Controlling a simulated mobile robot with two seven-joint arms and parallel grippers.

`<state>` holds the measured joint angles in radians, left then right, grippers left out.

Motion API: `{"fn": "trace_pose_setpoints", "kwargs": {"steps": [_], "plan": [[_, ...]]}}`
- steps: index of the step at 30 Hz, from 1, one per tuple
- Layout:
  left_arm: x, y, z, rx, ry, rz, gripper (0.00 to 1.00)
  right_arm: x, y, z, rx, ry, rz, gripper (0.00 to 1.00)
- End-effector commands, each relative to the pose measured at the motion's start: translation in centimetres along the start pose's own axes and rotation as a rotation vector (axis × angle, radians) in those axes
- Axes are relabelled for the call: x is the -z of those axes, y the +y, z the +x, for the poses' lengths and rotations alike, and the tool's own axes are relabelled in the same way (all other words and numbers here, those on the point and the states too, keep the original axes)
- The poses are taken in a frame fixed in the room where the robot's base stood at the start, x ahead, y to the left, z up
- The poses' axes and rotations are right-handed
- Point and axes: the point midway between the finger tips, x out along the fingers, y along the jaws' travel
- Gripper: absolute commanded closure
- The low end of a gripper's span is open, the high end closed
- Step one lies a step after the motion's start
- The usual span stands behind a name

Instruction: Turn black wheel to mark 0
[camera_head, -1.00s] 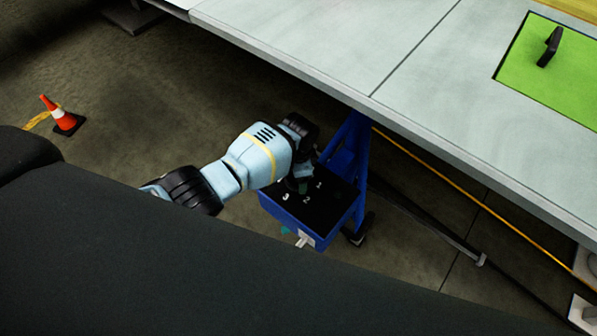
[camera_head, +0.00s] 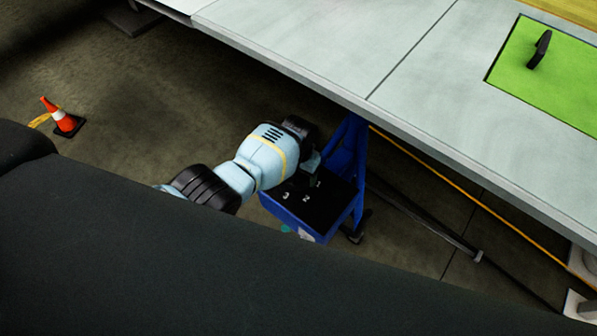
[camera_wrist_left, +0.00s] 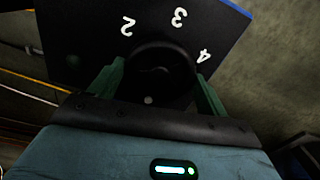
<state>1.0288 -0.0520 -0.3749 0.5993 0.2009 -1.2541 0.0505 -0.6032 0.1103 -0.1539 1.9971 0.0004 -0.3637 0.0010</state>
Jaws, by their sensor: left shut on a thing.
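The black wheel (camera_wrist_left: 160,72) sits on the dark top panel of a blue box (camera_head: 286,212). In the left wrist view white marks 2, 3 and 4 (camera_wrist_left: 203,56) show on the panel around the wheel's far side. Mark 0 is not in sight. My left gripper (camera_wrist_left: 160,85) is shut on the wheel, with one green finger on each side of it. In the head view my left arm (camera_head: 262,160) reaches down to the box, and its wrist hides the wheel. My right gripper is not in view.
The large grey wing panel (camera_head: 330,50) spans the upper right, with a green area holding a black handle (camera_head: 540,49). A blue post (camera_head: 347,145) rises beside the box. An orange cone (camera_head: 61,117) stands on open floor at left.

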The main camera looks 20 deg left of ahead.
Motion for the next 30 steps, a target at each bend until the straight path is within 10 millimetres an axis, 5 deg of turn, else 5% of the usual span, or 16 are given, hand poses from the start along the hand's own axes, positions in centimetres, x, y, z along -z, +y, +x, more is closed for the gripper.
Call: {"fn": "trace_pose_setpoints", "kwargs": {"steps": [21, 22, 27, 30], "plan": [[0.14, -0.07, -0.19, 0.000, 0.003, -0.083, 0.46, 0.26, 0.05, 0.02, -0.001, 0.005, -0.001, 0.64], [0.15, -0.08, -0.19, 0.000, 0.003, -0.083, 0.22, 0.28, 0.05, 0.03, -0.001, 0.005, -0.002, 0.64], [0.10, -0.05, -0.13, 0.000, 0.002, -0.081, 0.01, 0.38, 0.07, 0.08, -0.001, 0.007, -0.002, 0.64], [0.07, -0.03, -0.09, 0.000, 0.001, -0.080, 0.01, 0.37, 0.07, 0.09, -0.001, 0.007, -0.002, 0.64]]}}
